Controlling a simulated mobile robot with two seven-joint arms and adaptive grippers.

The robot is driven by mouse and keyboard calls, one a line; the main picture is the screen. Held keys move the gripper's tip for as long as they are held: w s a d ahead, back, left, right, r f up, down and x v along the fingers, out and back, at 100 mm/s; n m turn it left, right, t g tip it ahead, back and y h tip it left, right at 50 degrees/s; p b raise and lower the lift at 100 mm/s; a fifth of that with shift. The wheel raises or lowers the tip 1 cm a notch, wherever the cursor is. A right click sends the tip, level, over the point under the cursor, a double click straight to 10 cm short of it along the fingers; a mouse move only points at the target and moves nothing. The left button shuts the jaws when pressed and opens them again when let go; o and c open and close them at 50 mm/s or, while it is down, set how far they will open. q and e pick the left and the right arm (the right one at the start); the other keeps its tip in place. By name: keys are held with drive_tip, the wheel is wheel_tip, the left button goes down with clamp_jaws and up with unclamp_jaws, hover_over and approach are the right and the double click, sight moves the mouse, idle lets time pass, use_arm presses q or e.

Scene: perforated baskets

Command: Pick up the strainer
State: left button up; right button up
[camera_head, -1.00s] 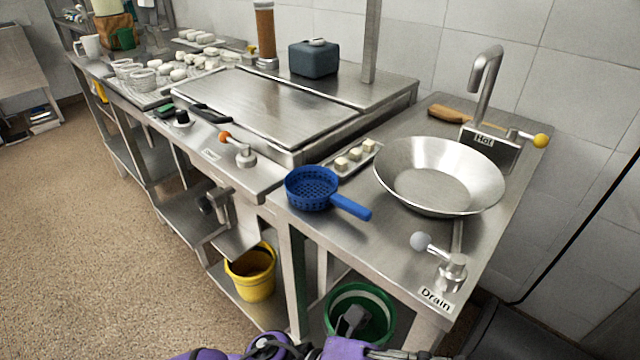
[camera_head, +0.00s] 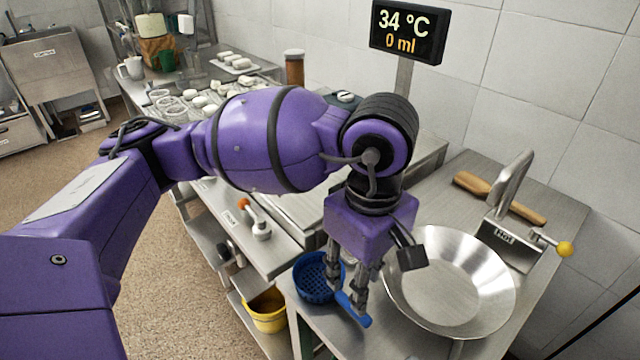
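The blue strainer (camera_head: 313,284) has a round perforated bowl and a straight handle (camera_head: 354,311). It sits on the metal counter near its front edge, left of the large metal bowl (camera_head: 440,322). My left gripper (camera_head: 350,297) points down over the handle. Its two fingers are apart, at the handle near where it joins the bowl, and part of the strainer's rim is hidden behind them. I see no clear sign that the fingers press on the handle. My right gripper is out of view.
A sink tap (camera_head: 512,185), a yellow-knobbed lever (camera_head: 563,249) and a wooden-handled tool (camera_head: 500,198) lie behind the bowl. A display (camera_head: 408,32) stands at the back. A yellow bucket (camera_head: 267,312) is below the counter.

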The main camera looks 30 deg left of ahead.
sight(333, 292)
use_arm(q)
drive_tip(key=shift+w, duration=0.3)
drive_tip(key=shift+s+a+f, duration=0.1)
drive_tip(key=shift+s+f, duration=0.15)
drive_tip(key=shift+f, duration=0.4)
drive_tip(key=shift+s+f, duration=0.2)
drive_tip(key=shift+f, duration=0.4)
wheel_tip(333, 292, down, 4)
drive_tip(key=shift+a+f+p, duration=0.15)
drive_tip(key=shift+f+p, duration=0.1)
drive_tip(key=shift+p, duration=0.05)
drive_tip(key=shift+f, duration=0.25)
drive_tip(key=shift+w, duration=0.1)
clamp_jaws()
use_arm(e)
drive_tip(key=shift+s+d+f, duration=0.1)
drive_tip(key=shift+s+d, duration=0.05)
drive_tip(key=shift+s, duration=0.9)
